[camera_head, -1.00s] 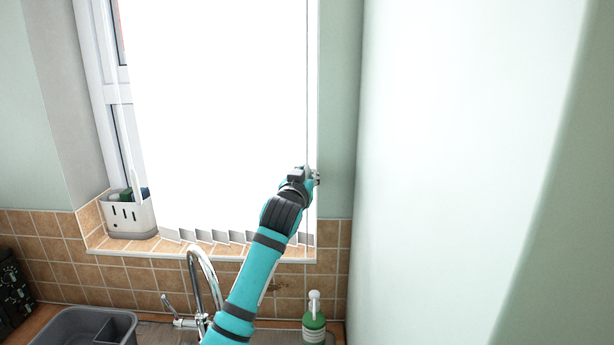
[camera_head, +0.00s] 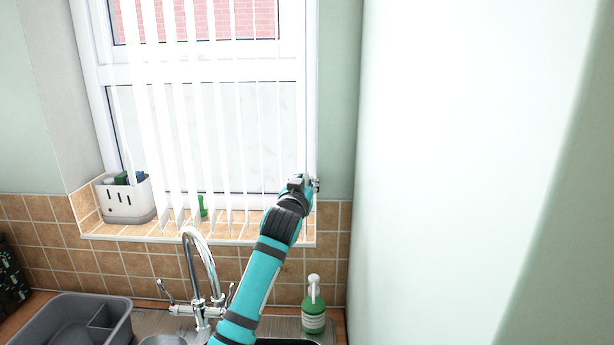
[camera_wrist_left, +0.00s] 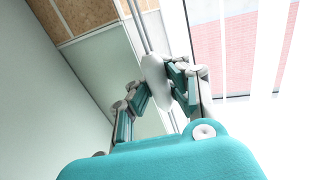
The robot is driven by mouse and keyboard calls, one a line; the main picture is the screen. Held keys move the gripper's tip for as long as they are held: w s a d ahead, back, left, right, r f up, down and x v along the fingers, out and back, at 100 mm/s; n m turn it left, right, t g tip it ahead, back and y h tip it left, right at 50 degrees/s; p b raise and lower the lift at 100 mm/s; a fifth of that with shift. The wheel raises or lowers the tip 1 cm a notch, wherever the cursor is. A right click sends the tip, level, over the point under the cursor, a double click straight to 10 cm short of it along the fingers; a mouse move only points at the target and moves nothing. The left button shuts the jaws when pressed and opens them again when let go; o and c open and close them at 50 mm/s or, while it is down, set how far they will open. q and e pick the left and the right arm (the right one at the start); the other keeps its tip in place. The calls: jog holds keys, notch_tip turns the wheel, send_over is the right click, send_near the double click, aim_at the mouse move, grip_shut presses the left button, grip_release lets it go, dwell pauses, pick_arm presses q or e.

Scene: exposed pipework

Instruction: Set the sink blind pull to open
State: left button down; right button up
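The sink blind pull (camera_wrist_left: 154,75) is a white weight on thin cords, seen in the left wrist view between the two fingers of my left gripper (camera_wrist_left: 158,84). The fingers are close on either side of it and look shut on it. In the head view, my left gripper (camera_head: 308,184) is at the right edge of the window, and it hides the pull there. The vertical blind slats (camera_head: 195,120) hang turned nearly edge-on, with the window and red brick outside showing between them. My right gripper is in neither view.
Below the window are a chrome tap (camera_head: 200,275), a grey basin (camera_head: 85,322) and a green soap bottle (camera_head: 313,312). A white caddy (camera_head: 127,202) stands on the tiled sill (camera_head: 180,231). A pale wall surface (camera_head: 450,150) fills the right side.

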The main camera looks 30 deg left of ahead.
pick_arm(q)
jog(key=shift+f, duration=0.3)
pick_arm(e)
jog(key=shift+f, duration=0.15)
pick_arm(q)
jog(key=c, duration=2)
grip_release()
jog(key=o, duration=0.8)
jog(key=shift+s+d+r, duration=0.15)
jog(key=shift+s+r, duration=0.15)
jog(key=shift+s, duration=0.2)
jog(key=shift+w+f, duration=0.15)
jog(key=shift+w, duration=0.05)
jog(key=v, duration=1.2)
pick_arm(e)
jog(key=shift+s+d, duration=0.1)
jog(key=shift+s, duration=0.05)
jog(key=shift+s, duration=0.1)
